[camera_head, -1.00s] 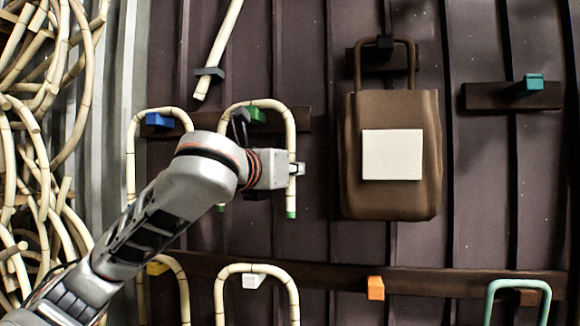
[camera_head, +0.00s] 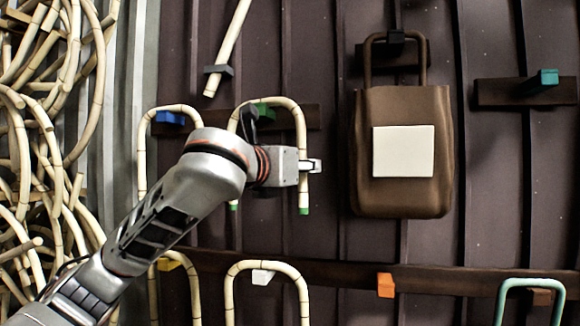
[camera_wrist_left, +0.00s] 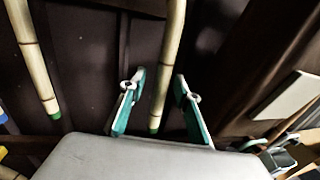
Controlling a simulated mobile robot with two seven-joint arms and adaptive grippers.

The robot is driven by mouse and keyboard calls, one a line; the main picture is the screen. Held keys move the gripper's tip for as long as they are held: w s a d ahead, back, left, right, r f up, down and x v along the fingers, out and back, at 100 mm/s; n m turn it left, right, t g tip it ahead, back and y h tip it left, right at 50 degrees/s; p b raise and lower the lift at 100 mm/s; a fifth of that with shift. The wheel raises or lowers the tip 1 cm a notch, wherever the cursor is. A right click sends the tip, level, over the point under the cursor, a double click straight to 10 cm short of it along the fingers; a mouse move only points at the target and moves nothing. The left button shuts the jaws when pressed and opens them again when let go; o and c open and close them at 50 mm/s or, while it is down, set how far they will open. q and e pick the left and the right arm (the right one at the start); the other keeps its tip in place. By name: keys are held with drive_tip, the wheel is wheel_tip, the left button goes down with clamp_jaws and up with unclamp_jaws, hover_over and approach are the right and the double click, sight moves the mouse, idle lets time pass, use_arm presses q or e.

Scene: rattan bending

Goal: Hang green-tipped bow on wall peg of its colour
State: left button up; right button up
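The green-tipped bow (camera_head: 300,135) is an inverted U of pale rattan. Its arch lies over the green wall peg (camera_head: 264,113), and its legs hang down. The right leg's green tip shows in the head view, and a green-tipped leg (camera_wrist_left: 168,60) shows in the left wrist view. My left gripper (camera_head: 315,166) is at the lower part of the right leg. In the wrist view its teal fingers (camera_wrist_left: 160,102) stand apart on either side of that leg, with gaps. My wrist hides part of the bow's left leg. My right gripper is not in view.
Other bows hang at the blue peg (camera_head: 170,117), yellow peg (camera_head: 168,264) and white peg (camera_head: 263,277). A brown bag (camera_head: 403,195) hangs to the right. An orange peg (camera_head: 385,286) and a teal peg (camera_head: 543,78) are bare. Rattan coils fill the left.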

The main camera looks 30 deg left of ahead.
use_arm(q)
drive_tip(key=s, duration=1.1)
drive_tip(key=shift+s+d, duration=0.2)
drive_tip(key=shift+s, duration=0.1)
drive_tip(key=shift+s, duration=0.1)
drive_tip(key=s+d, duration=0.2)
drive_tip(key=s, duration=0.6)
drive_tip(key=shift+s+d+b, duration=0.15)
drive_tip(key=shift+s+b, duration=0.1)
drive_tip(key=shift+b, duration=0.2)
idle(0.3)
